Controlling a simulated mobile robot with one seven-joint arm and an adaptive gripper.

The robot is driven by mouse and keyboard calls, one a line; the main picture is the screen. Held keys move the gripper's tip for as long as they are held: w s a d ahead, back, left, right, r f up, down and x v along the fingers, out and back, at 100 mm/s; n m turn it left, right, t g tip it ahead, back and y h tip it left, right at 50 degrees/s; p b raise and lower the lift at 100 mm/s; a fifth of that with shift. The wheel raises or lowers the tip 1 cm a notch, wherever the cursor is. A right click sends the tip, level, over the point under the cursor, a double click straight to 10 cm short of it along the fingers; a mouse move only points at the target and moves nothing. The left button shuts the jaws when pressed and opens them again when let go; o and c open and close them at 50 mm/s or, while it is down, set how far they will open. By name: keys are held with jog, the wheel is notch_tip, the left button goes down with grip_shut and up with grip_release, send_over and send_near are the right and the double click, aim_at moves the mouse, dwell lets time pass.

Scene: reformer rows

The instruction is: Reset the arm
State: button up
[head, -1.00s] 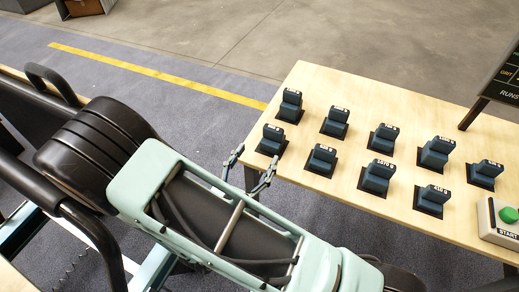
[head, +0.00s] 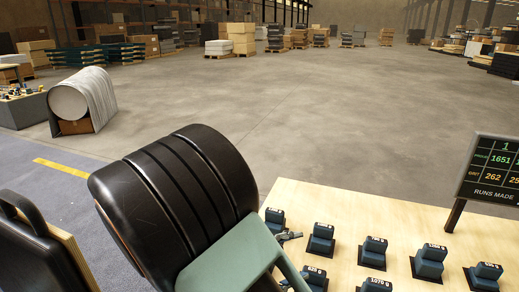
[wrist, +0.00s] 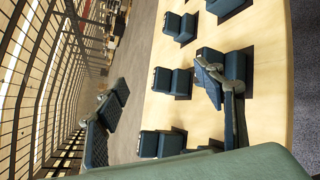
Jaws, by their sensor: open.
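My arm rises large at the lower middle of the head view, a black ribbed joint with a pale green link, and hides the table's left part. My gripper (head: 289,259) shows only partly past the link, over the table's left edge. The wooden table (head: 340,212) bears several dark blue labelled blocks, such as one at the back (head: 373,247).
A display board (head: 490,170) reading "RUNS MADE" stands at the table's right. A black padded part with a handle (head: 30,235) is at lower left. Stacked boxes and racks line the far warehouse; the floor between is clear.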

jog(key=w+d+r+m+g+y+b, duration=0.1)
jog(key=d+r+m+g+y, duration=0.4)
jog(key=m, duration=0.6)
jog(key=w+d+r+m+y+b, duration=0.1)
jog(key=d+r+m+y, duration=0.15)
jog(key=d+m, duration=0.65)
jog(key=s+a+r+n+t+y+p, duration=0.1)
jog(key=s+a+r+n+y+p, duration=0.2)
jog(key=s, duration=0.6)
jog(key=s+a+r+n+t+y+p, duration=0.1)
jog(key=s+a+r+n+y, duration=0.15)
jog(key=s+a, duration=0.4)
notch_tip(320, 180, up, 31)
jog(key=s+n+p, duration=0.1)
jog(key=p, duration=2.8)
jog(key=shift+s+d+p, duration=0.25)
jog(key=shift+d+p, duration=0.15)
jog(key=shift+d, duration=0.05)
jog(key=shift+f, duration=0.1)
